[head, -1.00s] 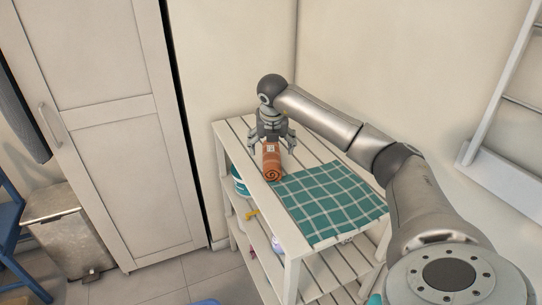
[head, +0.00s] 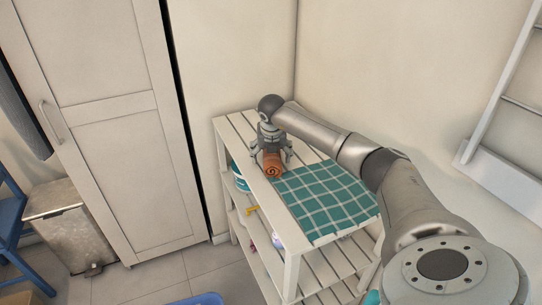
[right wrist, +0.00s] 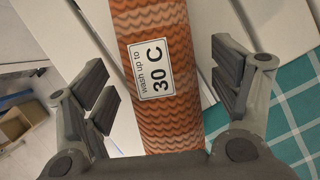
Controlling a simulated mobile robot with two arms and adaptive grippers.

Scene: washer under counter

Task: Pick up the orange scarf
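The orange scarf (head: 272,164) is rolled up and lies on the top of the white slatted shelf (head: 231,130), just past the edge of the green checked cloth. It also shows in the right wrist view (right wrist: 176,112), with a white label reading "wash up to 30 C". My right gripper (head: 272,158) is above the scarf with its fingers to either side of it. In the right wrist view the right gripper (right wrist: 168,82) is open, with a gap between each finger and the scarf. The gripper hides the far part of the scarf in the head view. My left gripper is out of view.
The green checked cloth (head: 325,200) lies flat on the shelf top. A teal container (head: 240,178) and other small items sit on the lower shelves. A tall cabinet (head: 110,120) and a metal bin (head: 70,228) stand at left. Walls close off the back and right.

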